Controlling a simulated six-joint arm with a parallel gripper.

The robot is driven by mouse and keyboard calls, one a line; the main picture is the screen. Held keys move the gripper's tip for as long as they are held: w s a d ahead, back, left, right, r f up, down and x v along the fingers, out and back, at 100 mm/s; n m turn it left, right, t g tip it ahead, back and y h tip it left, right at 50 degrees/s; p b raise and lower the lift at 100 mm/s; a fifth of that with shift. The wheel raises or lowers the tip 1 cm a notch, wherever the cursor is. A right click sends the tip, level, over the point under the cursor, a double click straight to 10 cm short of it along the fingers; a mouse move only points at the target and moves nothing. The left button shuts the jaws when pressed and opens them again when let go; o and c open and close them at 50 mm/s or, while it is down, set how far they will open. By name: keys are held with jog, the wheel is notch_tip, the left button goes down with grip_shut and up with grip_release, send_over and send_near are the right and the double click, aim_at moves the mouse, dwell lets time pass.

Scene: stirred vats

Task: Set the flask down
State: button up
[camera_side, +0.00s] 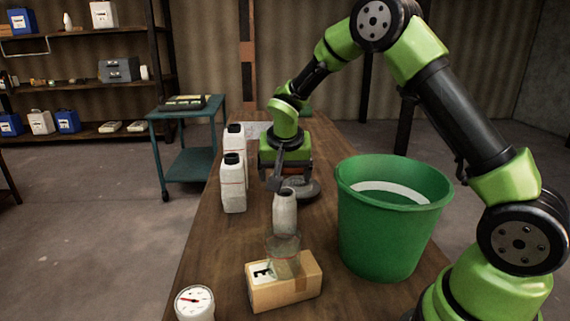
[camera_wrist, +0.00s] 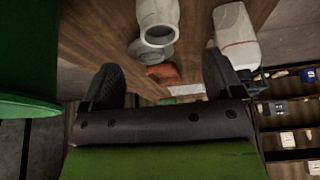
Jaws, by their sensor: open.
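A clear glass vessel (camera_side: 284,262) stands at the cardboard box (camera_side: 285,292) near the front of the bench, apparently on its top. Just behind it is a pale grey-white vessel (camera_side: 285,213) with a narrow open neck. A pale vessel with a round open mouth also shows in the wrist view (camera_wrist: 158,18). I cannot tell for certain which one is the flask. My gripper (camera_side: 280,182) is behind the grey-white vessel, low over the bench. In the wrist view its jaws (camera_wrist: 162,85) are apart, with nothing clasped between them.
A green bucket (camera_side: 385,235) stands close on the right. White bottles (camera_side: 233,185) stand along the left edge. A round dial gauge (camera_side: 195,302) is at the front left corner. A teal cart (camera_side: 186,135) stands beyond the bench.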

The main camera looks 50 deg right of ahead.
jog(key=s+a+r+n+t, duration=0.1)
jog(key=s+a+r, duration=0.3)
jog(key=r, duration=0.5)
jog(key=s+a+r+n+t+y, duration=0.1)
jog(key=s+a+r+n+y, duration=0.1)
jog(key=s, duration=0.8)
jog(key=s+a+r+n+t+y, duration=0.2)
jog(key=s+a+r+n+y, duration=0.1)
jog(key=s, duration=0.7)
jog(key=shift+a+r, duration=0.7)
jog(key=shift+a, duration=0.4)
jog(key=shift+s, duration=0.1)
